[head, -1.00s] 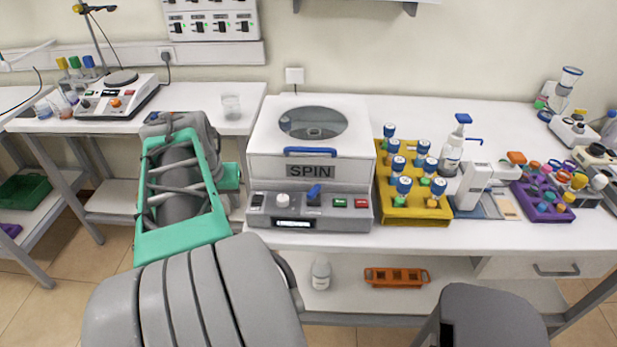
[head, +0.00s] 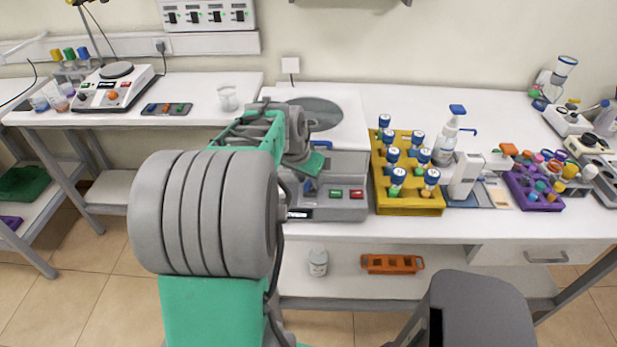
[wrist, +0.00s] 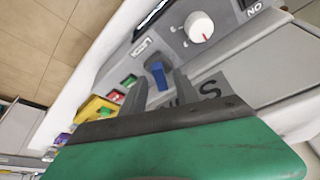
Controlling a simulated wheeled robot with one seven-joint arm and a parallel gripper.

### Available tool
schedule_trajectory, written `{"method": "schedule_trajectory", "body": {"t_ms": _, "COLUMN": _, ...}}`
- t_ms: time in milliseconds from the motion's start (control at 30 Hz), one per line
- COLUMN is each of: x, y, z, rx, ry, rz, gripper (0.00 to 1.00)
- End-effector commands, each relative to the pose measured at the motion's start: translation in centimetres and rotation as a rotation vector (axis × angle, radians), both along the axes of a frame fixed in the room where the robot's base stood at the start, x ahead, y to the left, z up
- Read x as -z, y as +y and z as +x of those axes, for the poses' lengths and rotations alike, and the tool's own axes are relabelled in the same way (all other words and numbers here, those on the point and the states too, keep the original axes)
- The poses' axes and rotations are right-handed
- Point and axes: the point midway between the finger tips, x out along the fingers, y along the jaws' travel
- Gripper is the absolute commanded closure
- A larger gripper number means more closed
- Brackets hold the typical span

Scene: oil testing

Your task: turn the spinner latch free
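The spinner (head: 347,192) is a white box on a grey control base on the bench, its lid closed. Its blue latch (head: 309,187) sits on the base's front panel, partly behind my arm in the head view. In the wrist view the blue latch (wrist: 158,76) stands up from the grey panel. My gripper (wrist: 161,79) is open, its two grey fingers pointing at the panel with the latch between their tips in the picture. A gap shows on both sides; I cannot tell the remaining depth. My arm hides the SPIN label and much of the front in the head view.
A white knob (wrist: 199,27) sits beside the latch on the panel. Green and red buttons (head: 346,193) are to the latch's right. A yellow rack (head: 408,203) of blue-capped tubes stands close right of the spinner. A blue lid handle (head: 321,144) is above.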

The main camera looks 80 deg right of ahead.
Motion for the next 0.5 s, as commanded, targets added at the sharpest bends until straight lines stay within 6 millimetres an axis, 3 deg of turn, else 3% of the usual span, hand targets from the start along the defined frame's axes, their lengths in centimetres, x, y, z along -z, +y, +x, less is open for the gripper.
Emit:
{"method": "schedule_trajectory", "body": {"t_ms": 67, "x": -0.01, "y": 0.01, "z": 0.01, "rx": 0.0, "ry": 0.0, "rz": 0.0, "gripper": 0.64}}
{"method": "schedule_trajectory", "body": {"t_ms": 500, "x": -0.04, "y": 0.03, "z": 0.03, "rx": -0.001, "ry": 0.0, "rz": 0.0, "gripper": 1.0}}
